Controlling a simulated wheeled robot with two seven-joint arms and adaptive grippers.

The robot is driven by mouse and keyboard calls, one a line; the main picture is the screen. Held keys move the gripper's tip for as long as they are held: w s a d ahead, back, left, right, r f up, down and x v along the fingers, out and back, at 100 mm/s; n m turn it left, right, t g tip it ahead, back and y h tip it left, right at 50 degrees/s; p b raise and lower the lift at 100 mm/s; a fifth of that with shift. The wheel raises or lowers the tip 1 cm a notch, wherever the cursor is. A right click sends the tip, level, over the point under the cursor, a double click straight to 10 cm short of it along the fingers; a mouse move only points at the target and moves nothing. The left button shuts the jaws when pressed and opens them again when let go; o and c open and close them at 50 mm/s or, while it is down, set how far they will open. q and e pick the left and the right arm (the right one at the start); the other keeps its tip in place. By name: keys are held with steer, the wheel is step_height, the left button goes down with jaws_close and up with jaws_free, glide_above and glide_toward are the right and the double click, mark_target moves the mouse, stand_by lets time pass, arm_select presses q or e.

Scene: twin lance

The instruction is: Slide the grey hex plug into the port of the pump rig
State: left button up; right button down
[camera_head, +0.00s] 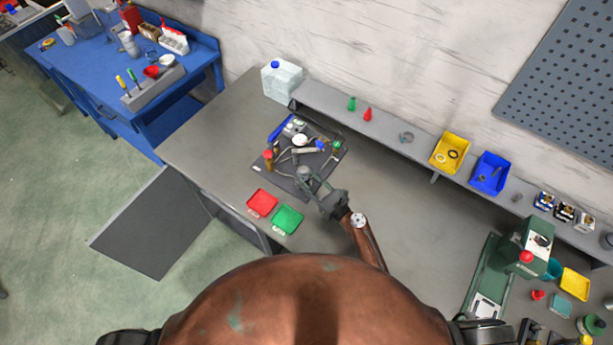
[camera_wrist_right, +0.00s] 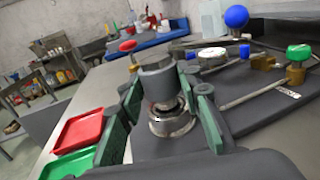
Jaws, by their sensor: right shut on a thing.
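The pump rig (camera_head: 297,151) stands on a dark mat on the grey bench, with pipes, a white gauge, a blue lever and coloured knobs. The wrist view shows its blue knob (camera_wrist_right: 236,17) and green knob (camera_wrist_right: 299,52). My right gripper (camera_head: 308,180) is at the rig's near edge. In the wrist view its dark green fingers (camera_wrist_right: 168,96) are shut on the grey hex plug (camera_wrist_right: 157,78). A shiny metal ring (camera_wrist_right: 172,122) shows just below the plug; I cannot tell whether they touch or which part is the port. My left gripper is not in view.
A red tray (camera_head: 262,203) and a green tray (camera_head: 287,219) lie left of my right gripper. A raised shelf behind carries a yellow bin (camera_head: 450,152) and a blue bin (camera_head: 490,173). A green press (camera_head: 525,245) stands at right. Bench between is clear.

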steer(key=shift+f+b, duration=0.8)
steer(key=shift+f, duration=0.15)
steer(key=c, duration=1.3)
jaws_free()
steer(key=shift+f, duration=0.1)
steer(key=v, duration=1.2)
